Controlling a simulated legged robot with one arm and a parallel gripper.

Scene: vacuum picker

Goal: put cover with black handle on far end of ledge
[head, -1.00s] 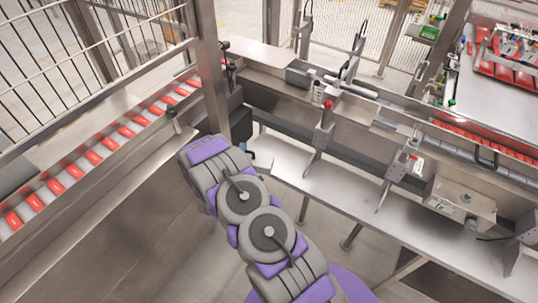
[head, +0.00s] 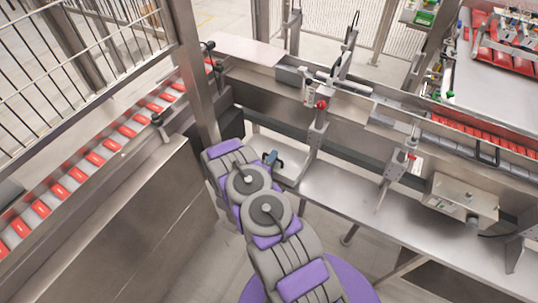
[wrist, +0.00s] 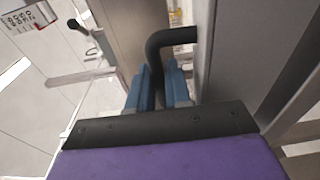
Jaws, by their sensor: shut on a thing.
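My gripper (wrist: 160,88) is shut on a black handle (wrist: 160,42) in the wrist view. The bent bar passes down between its blue fingers. A grey panel (wrist: 238,50) stands right beside the handle and looks like the cover; how the two join is not clear. In the head view my gripper (head: 271,158) shows small and blue just past my arm, over the left end of a steel ledge (head: 345,192). The handle and cover cannot be made out there, partly because my arm blocks the view.
A steel post (head: 196,85) stands close left of my gripper. Upright brackets (head: 317,135) rise from the ledge, and a metal box (head: 462,197) sits further right. A conveyor with red packs (head: 82,172) runs along the left. Part of the ledge between the brackets is bare.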

